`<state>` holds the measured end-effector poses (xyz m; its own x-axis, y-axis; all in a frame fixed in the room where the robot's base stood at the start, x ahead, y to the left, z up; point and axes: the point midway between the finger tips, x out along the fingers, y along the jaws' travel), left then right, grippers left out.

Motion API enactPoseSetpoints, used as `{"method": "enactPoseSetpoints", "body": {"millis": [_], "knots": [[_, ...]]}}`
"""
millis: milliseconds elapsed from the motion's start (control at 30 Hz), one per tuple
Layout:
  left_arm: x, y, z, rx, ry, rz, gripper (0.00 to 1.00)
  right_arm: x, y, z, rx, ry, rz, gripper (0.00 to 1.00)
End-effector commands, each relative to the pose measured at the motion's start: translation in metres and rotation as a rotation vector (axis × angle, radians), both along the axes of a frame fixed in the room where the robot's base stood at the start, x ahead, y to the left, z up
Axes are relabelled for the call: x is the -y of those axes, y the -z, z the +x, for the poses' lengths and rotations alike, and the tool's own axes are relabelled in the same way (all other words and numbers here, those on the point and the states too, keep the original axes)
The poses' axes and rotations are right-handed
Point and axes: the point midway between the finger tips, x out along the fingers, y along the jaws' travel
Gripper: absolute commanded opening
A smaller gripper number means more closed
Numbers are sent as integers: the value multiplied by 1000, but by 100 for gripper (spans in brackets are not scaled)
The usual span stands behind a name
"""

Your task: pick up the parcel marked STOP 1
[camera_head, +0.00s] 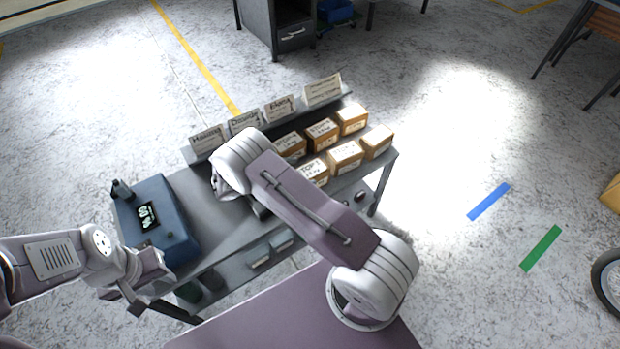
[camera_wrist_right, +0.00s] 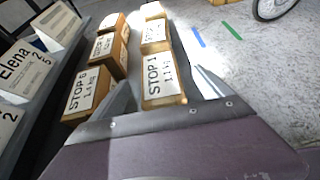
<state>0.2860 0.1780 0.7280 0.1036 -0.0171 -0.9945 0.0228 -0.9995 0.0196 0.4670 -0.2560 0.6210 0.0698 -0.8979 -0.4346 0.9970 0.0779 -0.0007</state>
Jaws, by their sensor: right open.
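The parcel marked STOP 1 (camera_wrist_right: 163,82) is a brown box with a white label on top, reading 1.1 kg. In the head view the STOP 1 parcel (camera_head: 316,172) stands at the near left end of the front row, partly covered by my right arm. My right gripper (camera_wrist_right: 164,78) is open, with one finger on each side of this parcel in the wrist view; whether they touch it I cannot tell.
Name cards (camera_head: 245,122) line the bench's back edge. A blue scale (camera_head: 158,222) sits at the left.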

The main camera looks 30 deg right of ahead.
Motion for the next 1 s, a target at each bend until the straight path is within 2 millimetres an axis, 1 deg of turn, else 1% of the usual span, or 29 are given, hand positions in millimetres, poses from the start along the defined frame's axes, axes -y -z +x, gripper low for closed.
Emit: {"method": "enactPoseSetpoints", "body": {"millis": [67, 200, 333, 433, 600, 667, 700, 767, 800, 867, 900, 933, 1000], "knots": [[0, 1, 0, 0, 0, 0, 36, 3, 2, 0, 0, -1, 0, 89], [0, 10, 0, 0, 0, 0, 36, 24, 17, 2, -1, 3, 0, 89], [0, 13, 0, 0, 0, 0, 36, 41, 24, 4, -1, 2, 0, 89], [0, 13, 0, 0, 0, 0, 36, 45, 25, 5, 0, -1, 0, 89], [0, 12, 0, 0, 0, 0, 36, 45, 25, 5, 0, -1, 0, 89], [0, 12, 0, 0, 0, 0, 36, 45, 25, 5, 0, -1, 0, 72], [0, 12, 0, 0, 0, 0, 36, 45, 25, 5, 0, -1, 0, 61], [0, 12, 0, 0, 0, 0, 36, 45, 25, 5, 0, -1, 0, 45], [0, 12, 0, 0, 0, 0, 36, 45, 25, 5, 0, -1, 0, 33], [0, 12, 0, 0, 0, 0, 36, 45, 24, 5, 0, -1, 0, 17], [0, 12, 0, 0, 0, 0, 36, 45, 25, 5, 0, -1, 0, 6], [0, 12, 0, 0, 0, 0, 36, 45, 25, 5, 0, -1, 0, 0], [0, 12, 0, 0, 0, 0, 36, 45, 23, 5, 3, -1, -3, 0]]}}
